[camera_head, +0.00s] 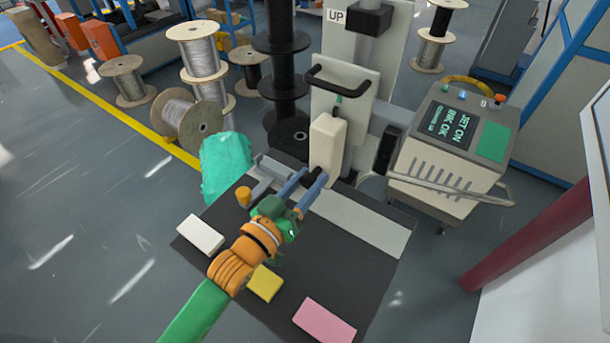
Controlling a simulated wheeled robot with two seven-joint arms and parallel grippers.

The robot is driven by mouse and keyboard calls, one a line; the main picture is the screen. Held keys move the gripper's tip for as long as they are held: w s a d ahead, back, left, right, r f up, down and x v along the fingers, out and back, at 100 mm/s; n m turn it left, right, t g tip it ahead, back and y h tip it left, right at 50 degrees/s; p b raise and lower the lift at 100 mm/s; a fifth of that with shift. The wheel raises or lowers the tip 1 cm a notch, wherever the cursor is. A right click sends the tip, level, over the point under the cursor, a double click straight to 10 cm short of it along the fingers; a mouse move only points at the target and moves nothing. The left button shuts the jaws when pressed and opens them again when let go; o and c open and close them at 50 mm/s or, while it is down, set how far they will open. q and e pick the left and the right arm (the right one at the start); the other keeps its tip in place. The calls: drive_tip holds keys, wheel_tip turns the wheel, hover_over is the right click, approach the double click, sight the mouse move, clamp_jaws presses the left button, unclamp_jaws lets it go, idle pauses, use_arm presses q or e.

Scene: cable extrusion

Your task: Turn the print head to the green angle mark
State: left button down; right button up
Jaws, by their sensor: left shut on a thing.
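The print head (326,145) is a cream block on the front of a pale upright plate (346,92), below a black handle. A small green mark (338,100) shows on the plate just above the head, next to a short dark pointer-like piece. My left gripper (313,175) has blue fingers and reaches up from the bottom over the black mat. It is shut on the lower end of the print head, where a small dark part shows between the fingers. The exact contact is partly hidden by the fingers. My right gripper is not in view.
A black mat (372,277) holds a white block (200,234), a yellow block (265,284) and a pink block (324,320). A teal bag (226,166) lies left of the mat. A control cabinet (446,150) with a lit screen stands right. Cable spools stand behind.

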use_arm(q)
drive_tip(key=shift+c, duration=2.2)
unclamp_jaws()
drive_tip(key=shift+w, duration=0.15)
drive_tip(key=b+v, duration=0.1)
drive_tip(key=v, duration=0.6)
